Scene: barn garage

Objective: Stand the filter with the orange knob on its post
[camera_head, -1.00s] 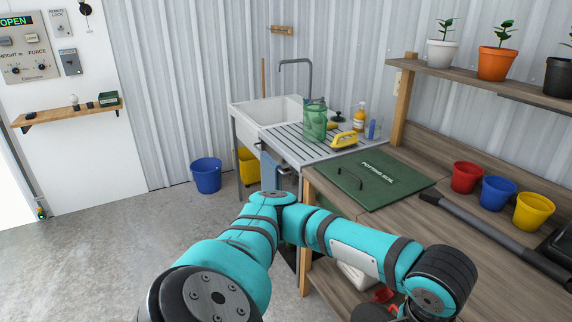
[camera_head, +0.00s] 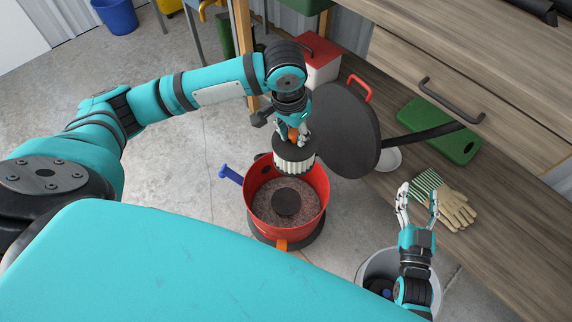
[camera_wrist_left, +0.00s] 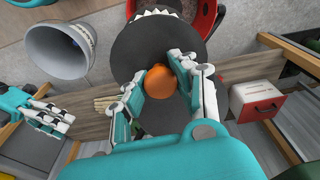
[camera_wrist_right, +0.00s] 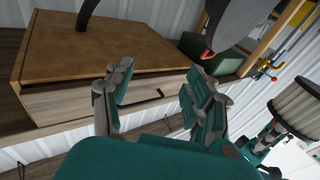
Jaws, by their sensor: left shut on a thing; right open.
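My left gripper (camera_head: 294,132) is shut on the orange knob (camera_wrist_left: 159,84) of the filter. The filter (camera_head: 295,160) has a black round top (camera_wrist_left: 145,38) and white pleated sides. It hangs roughly upright over the far rim of an open red canister (camera_head: 256,216). Inside the canister is a grey-brown granular fill with a dark round piece (camera_head: 286,203) in the middle, perhaps the post. The filter looks apart from that piece. My right gripper (camera_head: 418,190) is open and empty, right of the canister. The filter's white pleats (camera_wrist_right: 298,106) also show in the right wrist view.
A black round lid (camera_head: 335,130) with a red handle stands tilted behind the canister. A grey bucket (camera_head: 365,267) stands below my right gripper. Gloves (camera_head: 457,207), a green board (camera_head: 440,130) and a red-lidded white box (camera_head: 320,68) lie on the wooden shelf.

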